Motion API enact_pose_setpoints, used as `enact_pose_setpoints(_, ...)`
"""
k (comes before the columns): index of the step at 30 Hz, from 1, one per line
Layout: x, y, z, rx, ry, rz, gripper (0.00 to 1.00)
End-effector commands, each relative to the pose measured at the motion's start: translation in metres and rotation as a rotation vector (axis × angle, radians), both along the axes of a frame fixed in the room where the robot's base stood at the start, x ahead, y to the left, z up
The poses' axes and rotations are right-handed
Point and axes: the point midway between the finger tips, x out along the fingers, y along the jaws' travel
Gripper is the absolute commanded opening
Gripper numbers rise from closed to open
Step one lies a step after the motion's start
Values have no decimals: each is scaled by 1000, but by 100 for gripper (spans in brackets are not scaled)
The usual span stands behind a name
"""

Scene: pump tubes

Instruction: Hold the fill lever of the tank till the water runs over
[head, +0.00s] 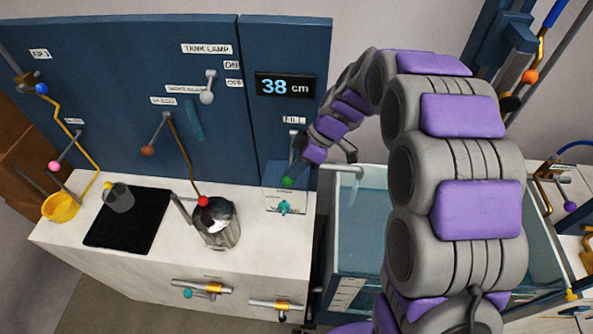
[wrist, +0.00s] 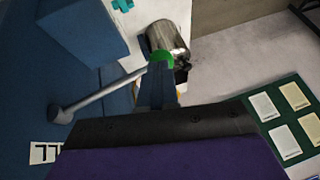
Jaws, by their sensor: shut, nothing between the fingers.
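The fill lever is a grey rod (wrist: 98,92) with a green knob (wrist: 160,57), under the FILL label (head: 293,119) on the blue panel. Its knob also shows in the head view (head: 288,182), low in front of the panel. My gripper (wrist: 158,82) is shut and empty, its fingertips at the knob; I cannot tell whether they touch it. The arm partly hides it in the head view (head: 292,168). The tank (head: 350,285), right of the counter, holds bluish water (head: 372,222). A grey spout (head: 343,169) sits above it, with a pale streak below. The display (head: 285,86) reads 38 cm.
A metal pot (head: 218,232) stands on the white counter (head: 160,258). Other levers hang from the panel. My arm hides part of the tank.

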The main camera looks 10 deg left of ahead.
Motion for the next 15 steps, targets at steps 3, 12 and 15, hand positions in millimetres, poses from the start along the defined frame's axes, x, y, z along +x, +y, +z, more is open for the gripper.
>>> enact_pose_setpoints(3,-2,1,-12,4,-46,3,0)
enact_pose_setpoints(12,-2,1,-31,10,-176,3,0)
enact_pose_setpoints(15,-2,1,-38,13,-220,4,0)
